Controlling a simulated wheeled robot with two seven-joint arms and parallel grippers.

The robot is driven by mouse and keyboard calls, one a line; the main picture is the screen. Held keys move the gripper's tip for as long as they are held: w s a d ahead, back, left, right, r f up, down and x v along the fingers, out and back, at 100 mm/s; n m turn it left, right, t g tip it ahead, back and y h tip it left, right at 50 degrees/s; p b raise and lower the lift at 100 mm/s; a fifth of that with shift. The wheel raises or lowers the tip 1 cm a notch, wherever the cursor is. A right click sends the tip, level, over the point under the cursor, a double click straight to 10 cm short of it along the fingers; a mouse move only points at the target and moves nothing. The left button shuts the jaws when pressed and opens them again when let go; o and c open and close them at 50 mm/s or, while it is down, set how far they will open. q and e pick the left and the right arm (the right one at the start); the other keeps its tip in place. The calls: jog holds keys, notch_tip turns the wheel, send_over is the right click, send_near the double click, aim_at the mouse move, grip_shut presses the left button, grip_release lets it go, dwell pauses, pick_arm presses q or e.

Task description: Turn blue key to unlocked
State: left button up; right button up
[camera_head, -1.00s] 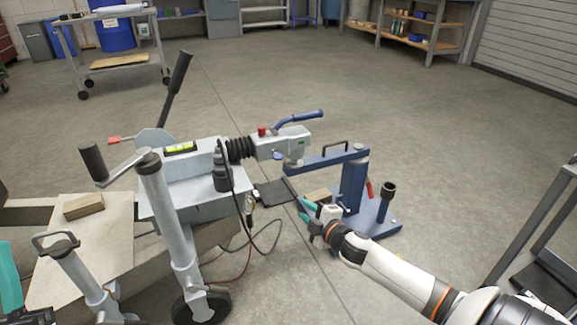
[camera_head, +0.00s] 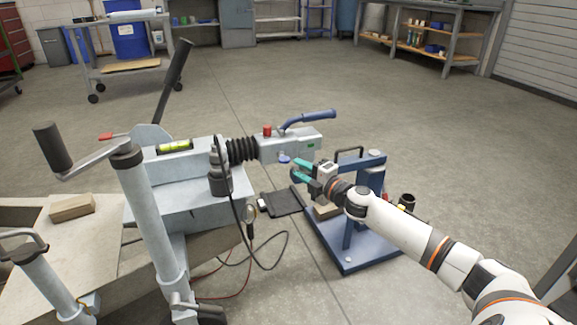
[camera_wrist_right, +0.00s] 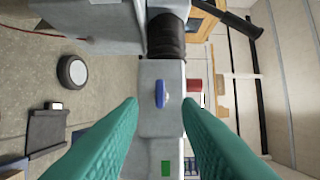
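The blue key (camera_head: 284,159) sits on the near side face of the grey coupling head (camera_head: 290,147). In the right wrist view the blue key (camera_wrist_right: 160,94) is an elongated tab, upright in that picture, on a grey face. My right gripper (camera_head: 296,172) is just right of and below the key in the head view. Its teal fingers (camera_wrist_right: 160,115) are spread wide, with the key between and beyond them, apart from both. A green mark (camera_wrist_right: 165,168) shows on the same face. My left gripper is not in view.
A blue stand (camera_head: 350,255) rises under and right of the coupling. A blue handle (camera_head: 312,118) and red knob (camera_head: 267,130) top the coupling. A black cable (camera_head: 262,232) hangs by the jack post (camera_head: 150,215). Open floor lies behind.

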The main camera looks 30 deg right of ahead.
aim_at(283, 158)
jog(key=shift+w+a+b, duration=0.2)
jog(key=shift+w+b, duration=0.1)
jog(key=shift+w, duration=1.05)
jog(key=shift+w+a+b, duration=0.2)
jog(key=shift+w+b, duration=0.05)
jog(key=shift+w, duration=1.1)
grip_shut()
